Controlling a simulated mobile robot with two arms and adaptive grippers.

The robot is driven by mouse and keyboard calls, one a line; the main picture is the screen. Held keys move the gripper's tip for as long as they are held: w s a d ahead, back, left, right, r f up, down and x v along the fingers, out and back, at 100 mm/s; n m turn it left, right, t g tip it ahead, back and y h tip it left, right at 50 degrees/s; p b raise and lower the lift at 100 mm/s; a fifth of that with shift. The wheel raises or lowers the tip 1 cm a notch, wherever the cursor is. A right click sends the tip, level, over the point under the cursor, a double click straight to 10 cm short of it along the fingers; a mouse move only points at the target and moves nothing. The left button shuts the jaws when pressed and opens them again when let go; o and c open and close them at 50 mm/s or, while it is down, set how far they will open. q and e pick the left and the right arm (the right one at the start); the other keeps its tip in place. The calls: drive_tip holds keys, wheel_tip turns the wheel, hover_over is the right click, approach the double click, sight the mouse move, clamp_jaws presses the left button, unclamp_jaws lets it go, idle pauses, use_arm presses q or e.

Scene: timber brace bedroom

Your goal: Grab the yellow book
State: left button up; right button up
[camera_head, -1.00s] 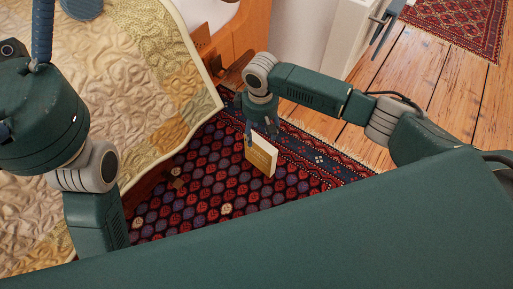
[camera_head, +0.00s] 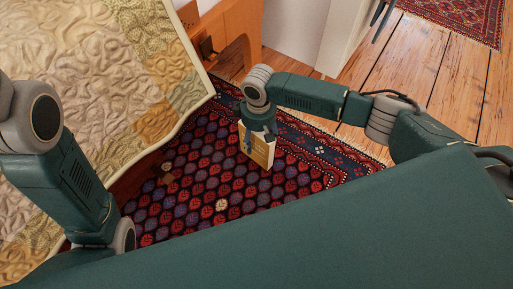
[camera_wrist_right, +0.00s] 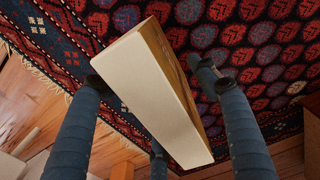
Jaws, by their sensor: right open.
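The yellow book (camera_head: 260,152) stands upright on the patterned rug, with a yellow cover and a pale edge. In the right wrist view, the book's (camera_wrist_right: 152,92) pale long side faces the camera. My right gripper (camera_head: 256,138) is at the book's upper part, partly covering it. In the right wrist view, my right gripper's (camera_wrist_right: 156,90) blue-grey fingers are open and spread on both sides of the book, with gaps visible. A third finger shows near the book's lower end. My left arm shows at the left, but its gripper is out of view.
The red and navy rug (camera_head: 200,200) lies under the book. A bed with a quilted cover (camera_head: 90,70) stands at the left, its wooden end (camera_head: 225,35) behind the book. Wooden floor (camera_head: 430,65) is bare at the right, with another rug (camera_head: 465,15) beyond.

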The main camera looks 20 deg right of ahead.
drive_tip(key=shift+f, duration=0.1)
clamp_jaws()
drive_tip(key=shift+r, duration=0.2)
